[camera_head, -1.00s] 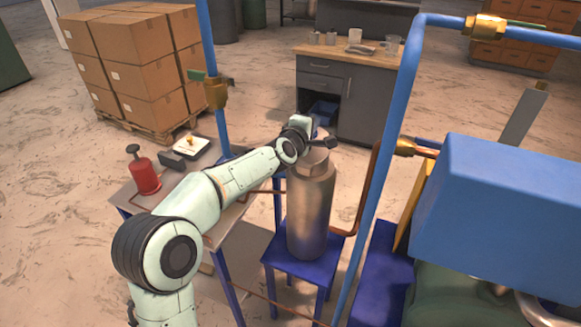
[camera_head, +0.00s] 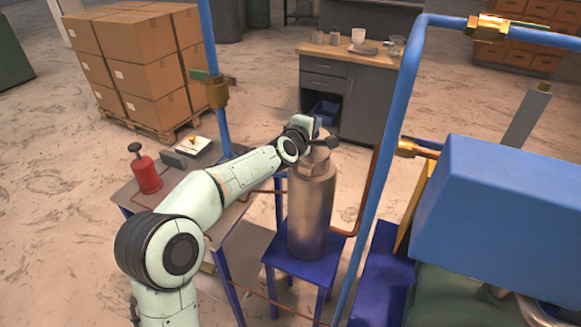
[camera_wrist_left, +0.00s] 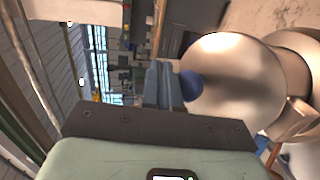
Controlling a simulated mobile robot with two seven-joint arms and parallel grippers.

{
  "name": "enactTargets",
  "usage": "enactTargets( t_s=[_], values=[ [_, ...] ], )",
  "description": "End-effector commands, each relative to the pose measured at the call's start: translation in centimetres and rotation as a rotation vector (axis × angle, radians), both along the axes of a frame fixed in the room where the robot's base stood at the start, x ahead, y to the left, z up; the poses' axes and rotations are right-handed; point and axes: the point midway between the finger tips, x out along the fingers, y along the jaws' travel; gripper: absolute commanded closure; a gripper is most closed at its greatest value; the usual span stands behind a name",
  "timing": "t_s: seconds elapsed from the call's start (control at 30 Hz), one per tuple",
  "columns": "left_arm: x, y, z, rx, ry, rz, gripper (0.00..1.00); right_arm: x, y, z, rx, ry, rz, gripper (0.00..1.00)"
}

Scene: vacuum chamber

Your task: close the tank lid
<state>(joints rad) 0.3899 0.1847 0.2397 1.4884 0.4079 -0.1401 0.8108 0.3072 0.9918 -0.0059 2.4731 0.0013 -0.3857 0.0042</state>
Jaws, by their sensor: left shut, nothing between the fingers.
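The tank (camera_head: 311,215) is a tall metal cylinder standing upright on a blue stool, with a narrower neck. It also shows at the right edge of the wrist view (camera_wrist_left: 295,60). The lid (camera_wrist_left: 228,85) is a round, shiny metal disc in the left wrist view, tilted up beside the tank's neck rather than flat on it. A dark blue knob (camera_wrist_left: 190,86) shows at its left. My left gripper (camera_head: 325,138) is at the tank's top. In the wrist view its fingers (camera_wrist_left: 163,85) are shut and empty, close beside the knob; contact cannot be told. My right gripper is not in view.
A blue pipe (camera_head: 385,160) rises just right of the tank, near a large blue box (camera_head: 505,215). A table (camera_head: 140,195) with a red canister (camera_head: 147,176) stands at left. A grey workbench (camera_head: 345,95) is behind.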

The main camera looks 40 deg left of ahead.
Motion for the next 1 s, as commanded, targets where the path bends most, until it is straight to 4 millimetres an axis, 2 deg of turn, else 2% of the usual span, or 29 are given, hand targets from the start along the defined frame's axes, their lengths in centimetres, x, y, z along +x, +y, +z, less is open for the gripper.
enactTargets(
  t_s=[1.0],
  values=[
    [-0.10,0.62,-0.20,-0.010,0.036,0.000,1.00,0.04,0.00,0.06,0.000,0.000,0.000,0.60]
  ],
)
